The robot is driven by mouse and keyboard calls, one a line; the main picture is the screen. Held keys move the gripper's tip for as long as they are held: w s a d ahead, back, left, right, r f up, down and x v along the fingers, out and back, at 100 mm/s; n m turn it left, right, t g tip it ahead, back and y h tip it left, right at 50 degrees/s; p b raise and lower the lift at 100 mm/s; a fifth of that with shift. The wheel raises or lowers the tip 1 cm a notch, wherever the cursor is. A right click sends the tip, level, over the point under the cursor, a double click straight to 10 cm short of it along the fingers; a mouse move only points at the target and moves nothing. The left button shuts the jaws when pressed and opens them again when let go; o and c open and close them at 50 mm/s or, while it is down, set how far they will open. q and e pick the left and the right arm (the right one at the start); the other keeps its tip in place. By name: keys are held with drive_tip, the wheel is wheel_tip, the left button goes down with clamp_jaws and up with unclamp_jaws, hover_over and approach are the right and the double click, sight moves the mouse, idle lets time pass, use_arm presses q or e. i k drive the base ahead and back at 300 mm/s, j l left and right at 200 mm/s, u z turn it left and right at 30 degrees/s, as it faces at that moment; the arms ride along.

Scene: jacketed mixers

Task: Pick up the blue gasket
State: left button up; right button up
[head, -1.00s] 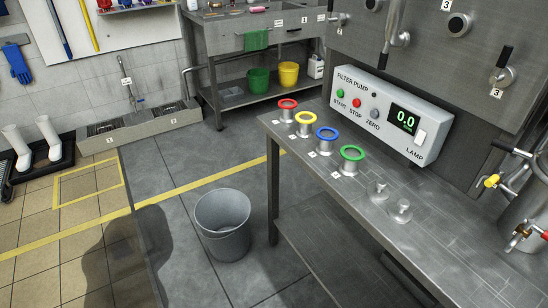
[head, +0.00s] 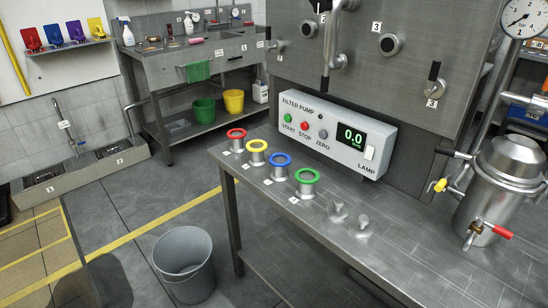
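The blue gasket (head: 281,160) is a ring lying on top of a short metal stub on the steel bench (head: 330,230). It is third from the left in a row of coloured rings, between a yellow ring (head: 257,146) and a green ring (head: 306,176). A red ring (head: 236,134) is at the left end of the row. Small white labels lie by the stubs. Neither of my grippers is in view.
A filter pump box (head: 335,135) reading 0.0 stands behind the rings. A steel vessel (head: 490,200) with a red-handled valve stands at right. A grey bin (head: 184,264) is on the floor left of the bench.

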sight(272, 156)
drive_tip(key=i+j, duration=0.2)
drive_tip(key=j, duration=0.2)
drive_tip(key=i+j, duration=0.2)
drive_tip(key=j, duration=0.2)
drive_tip(key=i+j, duration=0.2)
drive_tip(key=j, duration=0.2)
drive_tip(key=i+j, duration=0.2)
drive_tip(key=j, duration=0.15)
drive_tip(key=j+u, duration=0.05)
